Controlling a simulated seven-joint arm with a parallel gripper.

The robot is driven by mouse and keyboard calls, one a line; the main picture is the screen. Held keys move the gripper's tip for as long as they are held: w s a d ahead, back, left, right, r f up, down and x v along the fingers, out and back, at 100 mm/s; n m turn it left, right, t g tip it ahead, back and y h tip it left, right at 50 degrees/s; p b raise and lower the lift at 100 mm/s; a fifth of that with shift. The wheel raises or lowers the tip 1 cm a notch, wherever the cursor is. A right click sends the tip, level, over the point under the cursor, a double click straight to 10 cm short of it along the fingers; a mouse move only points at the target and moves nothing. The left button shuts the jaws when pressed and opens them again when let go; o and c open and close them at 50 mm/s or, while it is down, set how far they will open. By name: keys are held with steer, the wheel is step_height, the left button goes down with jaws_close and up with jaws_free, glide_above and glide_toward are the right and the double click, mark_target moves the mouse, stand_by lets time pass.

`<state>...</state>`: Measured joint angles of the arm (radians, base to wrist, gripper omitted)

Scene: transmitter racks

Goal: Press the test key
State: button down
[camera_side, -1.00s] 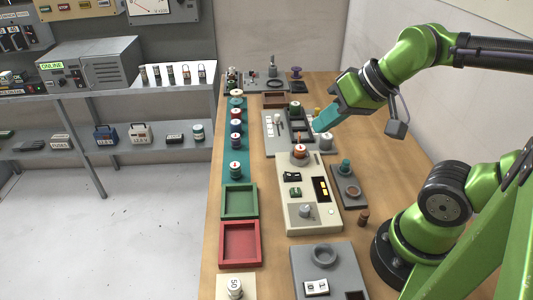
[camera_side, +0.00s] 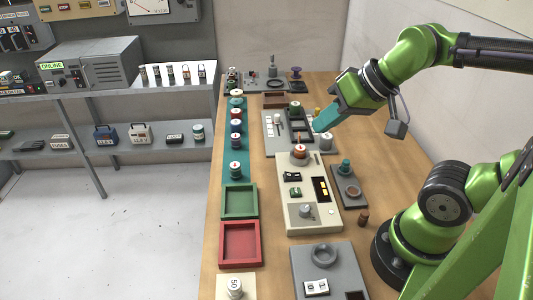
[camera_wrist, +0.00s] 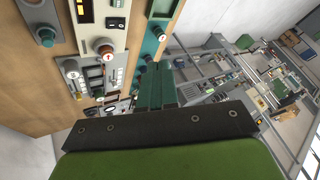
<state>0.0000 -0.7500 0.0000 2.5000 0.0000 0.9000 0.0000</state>
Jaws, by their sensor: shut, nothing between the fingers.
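My gripper (camera_side: 319,126) is shut with nothing in it. Its teal fingers hang tilted above the grey rear panel (camera_side: 270,146) and behind the cream control panel (camera_side: 296,222); they appear apart from both. The cream panel carries an orange-red knob (camera_side: 299,150), a black switch (camera_side: 292,176), a green switch (camera_side: 295,192), a grey knob (camera_side: 305,211) and a small pale button (camera_side: 331,211). I cannot read a label that tells which control is the test key. In the wrist view the shut fingers (camera_wrist: 162,84) point toward the bench edge, with panels to the left.
A grey block with a teal knob (camera_side: 345,166) stands right of the cream panel. A green tray (camera_side: 225,213) and a red tray (camera_side: 224,258) lie to its left, with several jars behind them on a teal strip. A grey front panel (camera_side: 337,265) is near. Bare wood (camera_side: 378,160) shows at right.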

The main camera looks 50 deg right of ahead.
stand_by(0.3)
steer(key=m+g+y, duration=0.6)
steer(key=m+y, duration=0.1)
steer(key=m, duration=1.8)
glide_above(298, 188)
step_height(298, 188, down, 10)
steer(key=shift+f, duration=0.15)
steer(key=shift+f, duration=4.35)
